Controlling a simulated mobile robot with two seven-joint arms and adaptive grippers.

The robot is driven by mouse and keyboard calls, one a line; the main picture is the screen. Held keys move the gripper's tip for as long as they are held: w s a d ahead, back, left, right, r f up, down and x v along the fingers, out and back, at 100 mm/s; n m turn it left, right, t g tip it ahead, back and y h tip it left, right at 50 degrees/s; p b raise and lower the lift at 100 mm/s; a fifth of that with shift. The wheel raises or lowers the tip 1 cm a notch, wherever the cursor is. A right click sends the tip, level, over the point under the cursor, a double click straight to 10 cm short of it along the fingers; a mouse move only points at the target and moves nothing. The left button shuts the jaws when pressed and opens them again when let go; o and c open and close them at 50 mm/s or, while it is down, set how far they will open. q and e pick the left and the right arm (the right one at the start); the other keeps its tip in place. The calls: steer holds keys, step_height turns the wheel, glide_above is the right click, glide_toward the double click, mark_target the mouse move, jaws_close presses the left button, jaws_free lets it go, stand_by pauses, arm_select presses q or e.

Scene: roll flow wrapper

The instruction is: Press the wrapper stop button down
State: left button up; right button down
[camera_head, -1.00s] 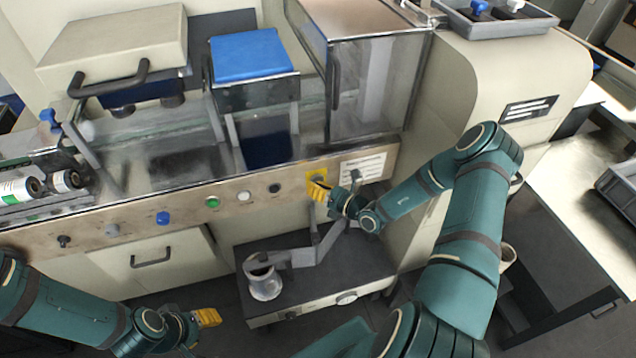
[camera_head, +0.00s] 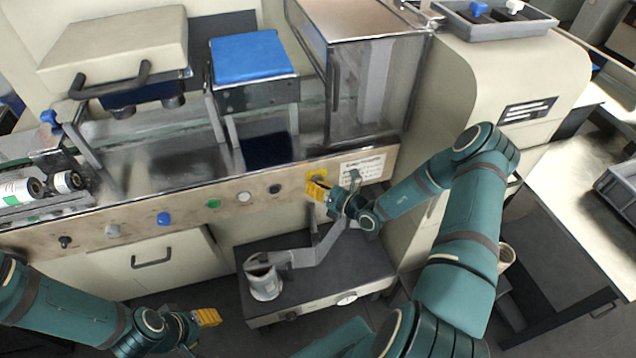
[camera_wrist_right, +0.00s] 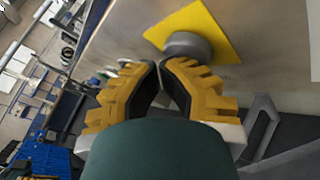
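The stop button (camera_wrist_right: 188,46) shows in the right wrist view as a grey round piece on a yellow square plate (camera_wrist_right: 215,28) on the machine's front panel. Its face is seen from the side, so I cannot tell whether it is pressed. In the head view the yellow plate (camera_head: 318,175) is partly covered by my right gripper (camera_head: 316,190). My right gripper's yellow fingers (camera_wrist_right: 162,64) are together at the tips, empty, just below and beside the button; contact is not clear. My left gripper (camera_head: 209,317) is low at the left, away from the panel, its finger gap unclear.
A row of knobs on the panel includes a green button (camera_head: 213,203), a white one (camera_head: 244,197) and a blue one (camera_head: 164,218). A label (camera_head: 365,168) lies right of the plate. Below stands a low dark-topped unit (camera_head: 345,265) with a metal cup (camera_head: 265,284).

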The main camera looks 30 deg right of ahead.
steer(key=shift+s+r, duration=0.1)
steer(key=s+a+p, duration=0.1)
steer(key=s+p, duration=0.2)
steer(key=s, duration=0.3)
steer(key=shift+a, duration=0.25)
stand_by(0.3)
stand_by(0.3)
